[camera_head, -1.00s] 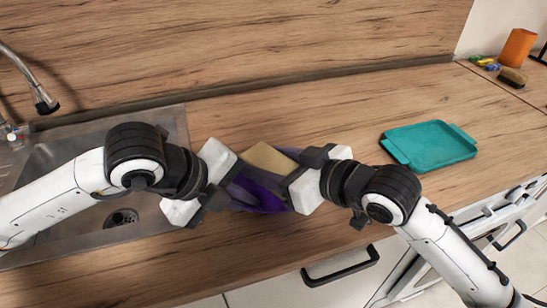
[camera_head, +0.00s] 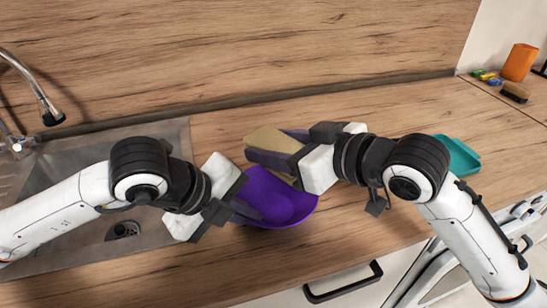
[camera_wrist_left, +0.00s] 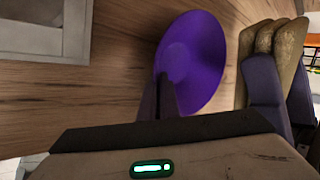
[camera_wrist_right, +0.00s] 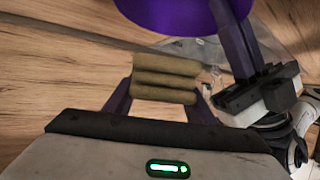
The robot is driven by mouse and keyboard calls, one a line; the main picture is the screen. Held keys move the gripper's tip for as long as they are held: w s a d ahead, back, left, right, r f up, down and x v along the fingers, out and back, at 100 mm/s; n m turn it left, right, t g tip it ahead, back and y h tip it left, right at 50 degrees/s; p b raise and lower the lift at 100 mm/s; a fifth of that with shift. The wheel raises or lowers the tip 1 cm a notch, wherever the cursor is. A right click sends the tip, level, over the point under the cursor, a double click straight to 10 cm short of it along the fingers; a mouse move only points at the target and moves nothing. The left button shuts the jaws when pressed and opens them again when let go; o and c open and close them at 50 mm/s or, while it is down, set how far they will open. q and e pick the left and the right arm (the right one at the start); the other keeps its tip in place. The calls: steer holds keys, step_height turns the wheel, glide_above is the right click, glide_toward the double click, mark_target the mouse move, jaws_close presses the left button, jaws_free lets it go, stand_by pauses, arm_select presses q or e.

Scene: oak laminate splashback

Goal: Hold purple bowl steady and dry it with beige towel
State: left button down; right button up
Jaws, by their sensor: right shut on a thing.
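The purple bowl (camera_head: 285,205) is near the counter's front, right of the sink, its hollow facing up in the head view. My left gripper (camera_head: 250,210) is shut on its left rim; the left wrist view shows the fingers close together at the bowl (camera_wrist_left: 200,60). My right gripper (camera_head: 272,148) is shut on the folded beige towel (camera_head: 270,139), just behind the bowl. The right wrist view shows the layered towel (camera_wrist_right: 165,78) between its fingers, with the bowl (camera_wrist_right: 172,14) beyond. Towel and bowl look apart, though the right fingers overlap the bowl's far edge in the head view.
A sink (camera_head: 60,160) with a tap (camera_head: 45,100) lies at left. A teal tray (camera_head: 458,155) is partly hidden behind my right arm. An orange block-like object (camera_head: 519,62) and a brush (camera_head: 515,92) stand at far right. The back of the counter is clear.

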steer(key=shift+w+d+r, duration=0.1)
steer(key=shift+r, duration=1.1)
steer(key=shift+w+d+r, duration=0.1)
steer(key=shift+r, duration=1.05)
arm_select(q)
steer(key=c, duration=1.9)
jaws_free()
steer(key=shift+c, duration=0.2)
steer(key=shift+a+r, duration=0.1)
steer(key=v, duration=1.1)
steer(key=shift+s+r, duration=0.25)
steer(key=shift+r, duration=0.05)
steer(key=shift+a, duration=0.1)
arm_select(e)
steer(key=shift+f, duration=0.1)
